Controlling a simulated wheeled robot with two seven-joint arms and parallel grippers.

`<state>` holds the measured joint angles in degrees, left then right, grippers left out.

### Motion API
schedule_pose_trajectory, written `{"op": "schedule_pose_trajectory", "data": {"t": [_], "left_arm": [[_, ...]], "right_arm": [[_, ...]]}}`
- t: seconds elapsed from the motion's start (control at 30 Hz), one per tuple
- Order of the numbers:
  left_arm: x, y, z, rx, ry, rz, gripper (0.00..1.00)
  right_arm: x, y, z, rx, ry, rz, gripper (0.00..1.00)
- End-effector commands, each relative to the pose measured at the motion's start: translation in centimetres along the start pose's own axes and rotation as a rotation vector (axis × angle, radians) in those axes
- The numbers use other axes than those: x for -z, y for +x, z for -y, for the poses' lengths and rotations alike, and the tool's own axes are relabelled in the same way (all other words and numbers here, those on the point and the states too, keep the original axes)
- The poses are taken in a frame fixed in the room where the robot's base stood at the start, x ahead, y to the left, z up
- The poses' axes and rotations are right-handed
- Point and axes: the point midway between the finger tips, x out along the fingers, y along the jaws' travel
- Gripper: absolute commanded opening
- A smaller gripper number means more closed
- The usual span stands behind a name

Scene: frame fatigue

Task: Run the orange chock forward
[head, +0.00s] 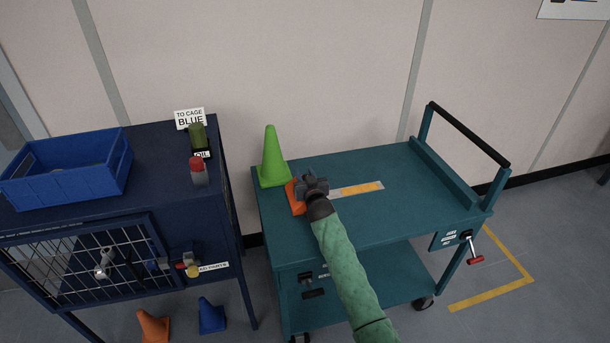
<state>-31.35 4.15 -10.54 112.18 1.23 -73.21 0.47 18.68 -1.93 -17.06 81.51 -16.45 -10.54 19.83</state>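The orange chock (294,199) sits on the left part of the teal cart's top (350,225), just in front of a green cone (271,160). My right gripper (309,186), on a green-sleeved arm, is at the chock's right side and hides part of it. I cannot tell whether its fingers touch the chock or how far apart they are. A yellow-orange strip with pale ends (358,188) runs along the cart top to the right of the gripper. My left gripper is not in view.
A dark blue cage cabinet (165,215) stands left of the cart, with a blue crate (68,172), a green bottle and a red-topped item on it. Orange and blue cones (211,316) stand on the floor below. The cart's right half is clear, up to a raised ledge and handle (468,135).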

Motion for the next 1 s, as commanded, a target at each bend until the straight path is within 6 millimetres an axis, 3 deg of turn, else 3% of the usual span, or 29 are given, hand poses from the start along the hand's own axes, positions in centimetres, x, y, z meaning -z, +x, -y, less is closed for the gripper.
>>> {"op": "schedule_pose_trajectory", "data": {"t": [0.2,0.37,0.73,1.0], "left_arm": [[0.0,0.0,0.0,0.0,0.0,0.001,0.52],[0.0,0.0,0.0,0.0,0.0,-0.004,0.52],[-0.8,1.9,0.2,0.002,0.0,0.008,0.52],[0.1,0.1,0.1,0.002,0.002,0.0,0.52]], "right_arm": [[0.0,0.0,-0.3,0.0,-0.001,0.0,0.0],[0.0,0.0,-2.0,-0.001,-0.003,0.001,0.0],[0.0,0.0,-11.6,-0.002,-0.006,0.0,0.0],[0.0,0.0,-18.2,-0.002,-0.004,-0.001,0.0]]}}
